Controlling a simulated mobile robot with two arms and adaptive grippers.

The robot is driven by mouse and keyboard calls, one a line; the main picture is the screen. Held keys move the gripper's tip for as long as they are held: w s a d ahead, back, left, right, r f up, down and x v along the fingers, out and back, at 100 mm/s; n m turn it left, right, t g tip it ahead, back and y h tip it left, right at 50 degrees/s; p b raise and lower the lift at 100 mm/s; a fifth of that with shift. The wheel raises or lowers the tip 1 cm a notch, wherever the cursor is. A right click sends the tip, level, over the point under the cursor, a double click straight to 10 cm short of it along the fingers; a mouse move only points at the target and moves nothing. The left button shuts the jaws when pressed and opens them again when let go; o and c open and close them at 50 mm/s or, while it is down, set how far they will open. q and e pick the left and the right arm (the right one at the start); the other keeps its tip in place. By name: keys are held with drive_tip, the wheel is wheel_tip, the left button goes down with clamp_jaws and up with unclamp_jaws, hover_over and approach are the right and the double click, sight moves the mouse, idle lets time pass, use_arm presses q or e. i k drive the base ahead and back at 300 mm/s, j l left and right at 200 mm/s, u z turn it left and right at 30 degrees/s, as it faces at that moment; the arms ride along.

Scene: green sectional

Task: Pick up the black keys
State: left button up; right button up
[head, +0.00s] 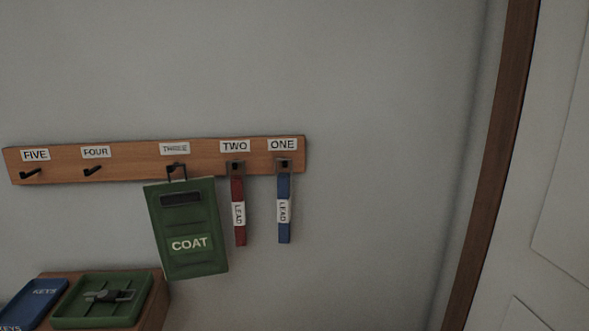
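Black keys (108,296) appear to lie in a green tray (72,316) at the lower left of the head view; they show as a dark shape with a greyish part, too small to make out fully. The green tray stands on a wooden surface (158,300). Neither of my grippers is in view.
A blue tray (34,297) labelled KEYS stands left of the green tray, cut off by the frame. A wooden hook rail (130,160) on the wall holds a green COAT item (188,222), a red lead (238,190) and a blue lead (284,187). A brown door frame (497,150) stands at right.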

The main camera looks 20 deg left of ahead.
sight(110, 296)
drive_tip(key=u, duration=1.8)
drive_tip(key=z, duration=0.7)
drive_tip(key=j+z, duration=0.75)
drive_tip(key=k+j+z, duration=0.15)
drive_tip(key=j+z, duration=0.25)
